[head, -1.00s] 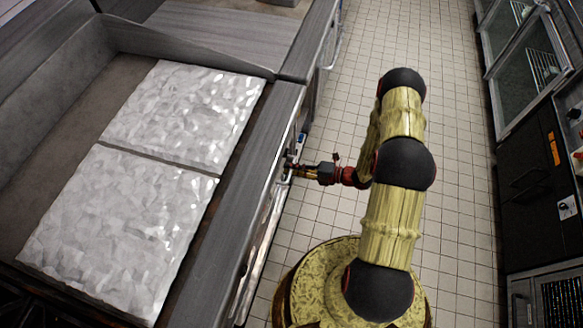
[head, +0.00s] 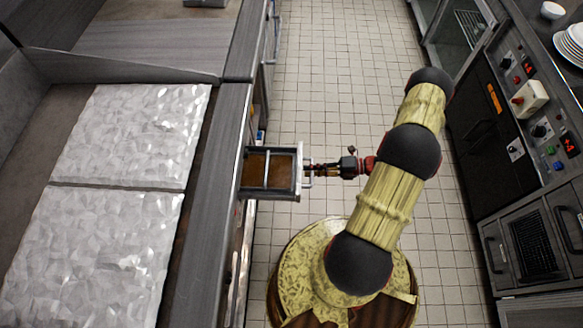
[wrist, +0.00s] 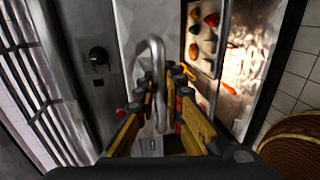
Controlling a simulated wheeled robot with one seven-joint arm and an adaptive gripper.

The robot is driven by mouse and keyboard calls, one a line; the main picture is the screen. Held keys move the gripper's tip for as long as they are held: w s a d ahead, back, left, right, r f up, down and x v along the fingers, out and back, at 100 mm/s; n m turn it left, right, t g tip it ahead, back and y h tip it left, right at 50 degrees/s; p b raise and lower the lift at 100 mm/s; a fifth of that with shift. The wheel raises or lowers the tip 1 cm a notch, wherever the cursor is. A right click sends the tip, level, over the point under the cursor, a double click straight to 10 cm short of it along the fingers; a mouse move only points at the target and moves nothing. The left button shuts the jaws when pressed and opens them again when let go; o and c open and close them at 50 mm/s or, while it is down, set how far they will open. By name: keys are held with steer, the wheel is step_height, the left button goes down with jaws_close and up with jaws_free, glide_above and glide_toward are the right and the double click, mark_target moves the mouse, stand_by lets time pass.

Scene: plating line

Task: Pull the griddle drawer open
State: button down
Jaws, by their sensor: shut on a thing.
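The griddle drawer (head: 284,196) stands partly out of the griddle's front, in the middle of the head view. It is a narrow box with pale metal walls and a brown inside with a thin divider. Its bar handle (wrist: 156,75) shows between the fingers in the wrist view. My gripper (head: 311,171) is shut on the handle at the drawer's right end, and it also shows in the wrist view (wrist: 160,100). The fingertips and part of the handle are hard to make out in the head view.
The griddle (head: 213,215) with two bright, rough plates is on the left.

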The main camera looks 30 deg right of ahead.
steer(key=f+v, duration=0.1)
steer(key=v, duration=0.6)
steer(key=shift+s+d+f, duration=0.3)
steer(key=shift+s+d, duration=0.05)
steer(key=shift+d, duration=0.15)
steer(key=c, duration=1.9)
jaws_free()
steer(key=v, duration=1.2)
